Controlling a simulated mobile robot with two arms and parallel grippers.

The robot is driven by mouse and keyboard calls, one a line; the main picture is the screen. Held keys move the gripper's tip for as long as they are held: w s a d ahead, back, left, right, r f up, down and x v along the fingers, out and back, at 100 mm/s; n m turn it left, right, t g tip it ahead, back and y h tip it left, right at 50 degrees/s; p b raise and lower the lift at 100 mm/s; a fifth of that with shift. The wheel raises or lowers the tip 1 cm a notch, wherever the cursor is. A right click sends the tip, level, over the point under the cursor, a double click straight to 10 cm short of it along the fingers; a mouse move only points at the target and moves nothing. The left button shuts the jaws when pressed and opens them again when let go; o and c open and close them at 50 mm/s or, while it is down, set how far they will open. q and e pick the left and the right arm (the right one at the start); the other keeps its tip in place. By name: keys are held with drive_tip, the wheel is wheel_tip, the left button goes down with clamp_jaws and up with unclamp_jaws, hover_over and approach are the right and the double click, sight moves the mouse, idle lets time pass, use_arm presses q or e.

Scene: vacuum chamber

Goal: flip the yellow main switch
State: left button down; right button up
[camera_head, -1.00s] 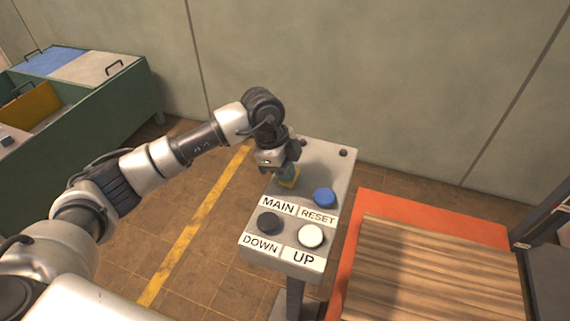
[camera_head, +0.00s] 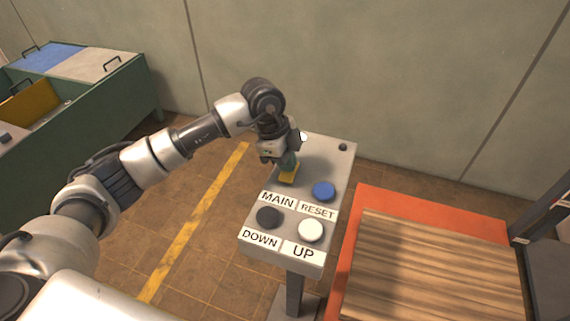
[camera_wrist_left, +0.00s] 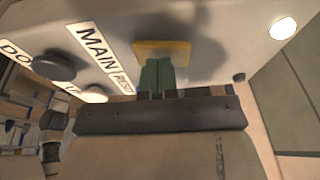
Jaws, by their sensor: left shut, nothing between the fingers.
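The yellow main switch (camera_head: 287,177) sits on the grey control panel (camera_head: 318,160), just above the MAIN label (camera_head: 277,200). In the left wrist view the switch (camera_wrist_left: 162,47) shows as a yellow plate straight ahead of the fingers. My left gripper (camera_head: 291,165) points down at the switch from behind, its green fingertips shut and empty. In the wrist view the fingertips (camera_wrist_left: 157,73) overlap the switch's near edge; I cannot tell whether they touch. A small lamp (camera_head: 304,136) at the panel's far left corner glows white; it also shows in the wrist view (camera_wrist_left: 283,28). My right gripper is not in view.
The panel also carries a blue RESET button (camera_head: 324,191), a black DOWN button (camera_head: 269,217) and a white UP button (camera_head: 311,230). A dark knob (camera_head: 343,147) sits at the far right corner. An orange-edged wooden platform (camera_head: 435,275) lies to the right.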

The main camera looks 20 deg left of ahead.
use_arm(q)
drive_tip(key=shift+r, duration=0.1)
drive_tip(key=shift+r, duration=0.2)
drive_tip(key=b+v, duration=0.2)
drive_tip(key=v, duration=0.8)
drive_tip(key=shift+r, duration=0.15)
